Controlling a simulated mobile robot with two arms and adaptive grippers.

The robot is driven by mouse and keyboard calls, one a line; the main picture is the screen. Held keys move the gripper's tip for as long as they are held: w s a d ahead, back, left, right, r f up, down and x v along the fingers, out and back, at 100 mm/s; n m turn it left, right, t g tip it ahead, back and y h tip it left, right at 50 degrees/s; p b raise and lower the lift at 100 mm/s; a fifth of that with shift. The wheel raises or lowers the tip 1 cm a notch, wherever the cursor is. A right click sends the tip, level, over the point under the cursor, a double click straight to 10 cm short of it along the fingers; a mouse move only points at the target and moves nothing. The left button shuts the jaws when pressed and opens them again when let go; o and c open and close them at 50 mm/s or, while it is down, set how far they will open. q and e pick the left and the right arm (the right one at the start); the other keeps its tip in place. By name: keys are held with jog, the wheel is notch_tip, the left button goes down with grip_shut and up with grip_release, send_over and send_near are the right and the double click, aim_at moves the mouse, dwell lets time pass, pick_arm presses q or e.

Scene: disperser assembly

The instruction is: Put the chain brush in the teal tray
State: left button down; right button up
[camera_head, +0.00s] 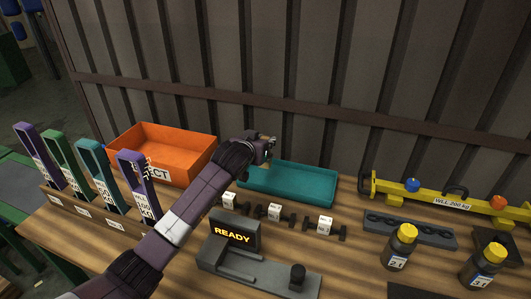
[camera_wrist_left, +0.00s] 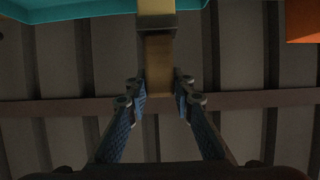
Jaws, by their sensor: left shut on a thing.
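The teal tray (camera_head: 290,198) lies on the bench behind the small parts, and its edge shows at the top left of the left wrist view (camera_wrist_left: 75,10). My left gripper (camera_head: 268,148) is above the tray's back left corner. In the left wrist view the gripper (camera_wrist_left: 160,86) is shut on the chain brush (camera_wrist_left: 159,62), whose tan handle lies between the blue finger pads, with a dark collar and pale yellowish part beyond. In the head view the brush is mostly hidden by the gripper. The tray looks empty where visible. My right gripper is not in view.
An orange bin (camera_head: 185,139) stands left of the tray, close to my arm. A device reading READY (camera_head: 232,235) and several labelled small parts (camera_head: 274,212) are in front. A yellow bar (camera_head: 455,203) and yellow-capped bottles (camera_head: 401,250) are at right. A corrugated wall (camera_head: 330,80) closes the back.

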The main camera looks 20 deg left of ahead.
pick_arm(q)
notch_tip(320, 180, down, 5)
jog(key=shift+r, duration=0.1)
jog(key=shift+d, duration=0.1)
jog(key=c, duration=1.7)
grip_release()
jog(key=shift+o, duration=0.2)
jog(key=shift+s, duration=0.1)
jog(key=v, duration=1.2)
